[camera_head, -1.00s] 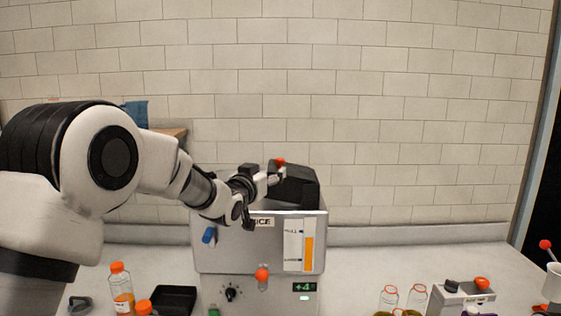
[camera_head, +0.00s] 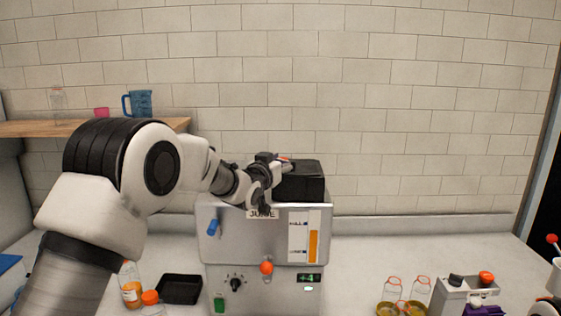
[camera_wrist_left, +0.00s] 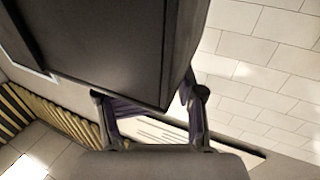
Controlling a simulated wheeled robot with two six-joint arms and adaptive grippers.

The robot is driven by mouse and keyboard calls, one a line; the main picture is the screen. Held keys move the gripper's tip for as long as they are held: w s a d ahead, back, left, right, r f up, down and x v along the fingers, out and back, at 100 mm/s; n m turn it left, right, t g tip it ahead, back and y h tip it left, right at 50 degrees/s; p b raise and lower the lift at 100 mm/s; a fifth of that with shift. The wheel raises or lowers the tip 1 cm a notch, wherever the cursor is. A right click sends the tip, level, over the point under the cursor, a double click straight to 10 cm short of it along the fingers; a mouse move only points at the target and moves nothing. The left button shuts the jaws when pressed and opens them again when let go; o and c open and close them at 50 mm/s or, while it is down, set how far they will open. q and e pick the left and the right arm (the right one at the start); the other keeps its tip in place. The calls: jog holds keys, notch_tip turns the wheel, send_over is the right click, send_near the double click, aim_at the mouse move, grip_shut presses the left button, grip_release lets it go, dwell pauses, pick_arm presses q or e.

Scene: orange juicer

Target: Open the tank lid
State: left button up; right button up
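The juicer (camera_head: 222,248) stands on the counter against the tiled wall. Its black tank lid (camera_head: 303,182) sits on top and looks nearly level. My left gripper (camera_head: 281,166) is at the lid's left upper edge, beside a small orange-red part (camera_head: 285,159). In the left wrist view the lid (camera_wrist_left: 110,45) is a large dark panel, with its lower corner between the fingers of my left gripper (camera_wrist_left: 152,118). The fingers are spread apart; contact with the lid cannot be told. The orange-red part is hidden there.
A black tray (camera_head: 180,289) and orange-capped bottles (camera_head: 131,288) are left of the juicer. Glass bottles (camera_head: 420,290) and a grey holder (camera_head: 463,295) are to the right. A wooden shelf (camera_head: 50,128) with a blue jug (camera_head: 140,103) is behind my left arm.

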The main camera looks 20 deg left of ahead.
pick_arm(q)
jog(key=shift+d+r, duration=0.1)
jog(key=shift+d, duration=0.4)
pick_arm(e)
jog(key=shift+d, duration=0.25)
pick_arm(q)
jog(key=shift+a, duration=0.2)
jog(key=shift+s+d, duration=0.1)
pick_arm(e)
jog(key=shift+f, duration=0.1)
pick_arm(q)
jog(key=shift+s+b, duration=0.45)
jog(key=shift+b, duration=0.05)
jog(key=shift+s+a+f+b, duration=0.15)
jog(key=shift+s+b, duration=0.1)
jog(key=shift+s, duration=0.15)
jog(key=shift+s+a+f+b, duration=0.1)
jog(key=shift+s+a+b, duration=0.1)
jog(key=shift+s, duration=0.15)
jog(key=s+b, duration=0.3)
jog(key=s, duration=0.3)
jog(key=shift+s+a+r, duration=0.15)
jog(key=shift+a+r, duration=0.05)
jog(key=shift+a, duration=0.05)
pick_arm(e)
notch_tip(320, 180, down, 5)
jog(key=shift+r, duration=0.1)
